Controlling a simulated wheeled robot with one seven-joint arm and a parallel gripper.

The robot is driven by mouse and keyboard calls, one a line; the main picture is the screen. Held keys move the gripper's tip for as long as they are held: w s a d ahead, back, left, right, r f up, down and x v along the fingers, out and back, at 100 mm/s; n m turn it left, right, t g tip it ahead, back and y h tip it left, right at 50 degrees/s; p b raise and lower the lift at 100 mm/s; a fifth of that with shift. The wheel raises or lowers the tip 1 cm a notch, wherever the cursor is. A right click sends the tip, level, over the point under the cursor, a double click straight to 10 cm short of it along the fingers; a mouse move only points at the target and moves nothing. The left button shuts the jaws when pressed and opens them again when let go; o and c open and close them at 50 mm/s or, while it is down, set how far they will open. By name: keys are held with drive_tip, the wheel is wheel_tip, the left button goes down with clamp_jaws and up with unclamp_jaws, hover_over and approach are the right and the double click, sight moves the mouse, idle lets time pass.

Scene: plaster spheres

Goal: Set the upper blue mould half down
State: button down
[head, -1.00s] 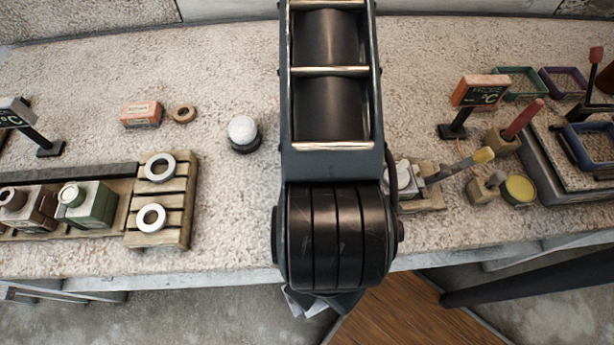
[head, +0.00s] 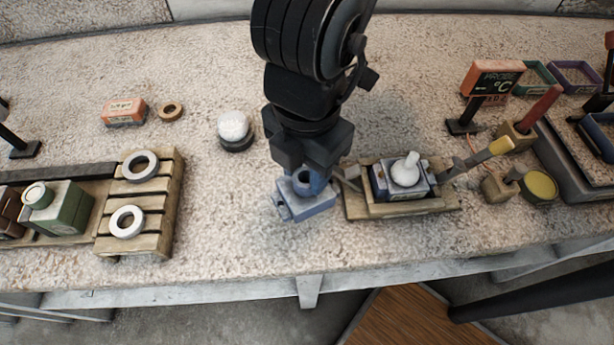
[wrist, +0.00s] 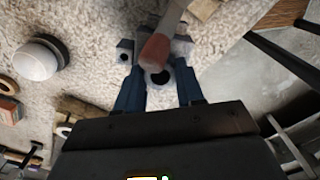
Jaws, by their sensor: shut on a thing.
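The upper blue mould half (head: 308,207) is a blue block with a round collar, low over or on the bench left of the wooden tray; I cannot tell whether it touches the bench. My gripper (head: 308,178) is shut on it from above and hides part of it. In the wrist view my gripper's two blue-grey fingers (wrist: 159,88) stand either side of the mould half's dark round hole (wrist: 158,77). The lower mould half (head: 378,183) sits in the wooden tray (head: 356,208) with a white plaster piece (head: 405,170) standing in it.
A white sphere on a dark ring (head: 234,128) stands to the left. A slatted rack (head: 160,215) with two white rings is further left. Bare bench lies between rack and mould half.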

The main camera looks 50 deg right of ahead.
drive_tip(key=shift+f, duration=1.8)
drive_tip(key=shift+f, duration=0.15)
drive_tip(key=c, duration=0.7)
unclamp_jaws()
wheel_tip(320, 180, up, 12)
drive_tip(key=p, duration=0.8)
